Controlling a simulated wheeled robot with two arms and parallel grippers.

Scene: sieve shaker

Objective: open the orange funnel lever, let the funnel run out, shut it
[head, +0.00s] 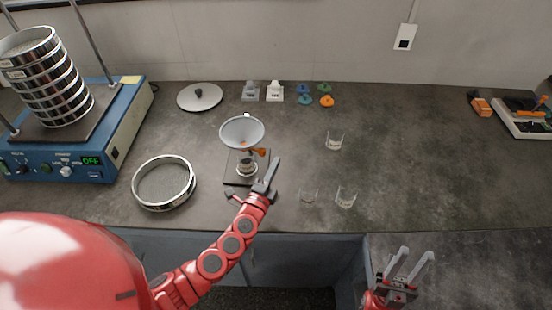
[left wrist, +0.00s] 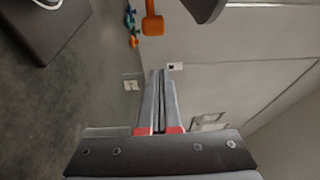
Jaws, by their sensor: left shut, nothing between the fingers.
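The glass funnel (head: 242,131) stands in a stand with a dark base plate (head: 236,180). Its orange lever (head: 260,152) sticks out to the right below the cone. A small cup (head: 247,168) with dark content is under the funnel. My left gripper (head: 274,162) is shut and empty, just right of the stand and close to the lever. In the left wrist view the orange lever (left wrist: 152,22) is beyond the shut fingertips, with a visible gap. Whether the outlet is open cannot be told.
Clear cups (head: 346,197) stand right of the stand. A sieve ring (head: 164,183) lies to the left, near the blue shaker (head: 110,150) with its sieve stack (head: 48,85). A lid (head: 200,96) lies behind. The right half of the counter is mostly free.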

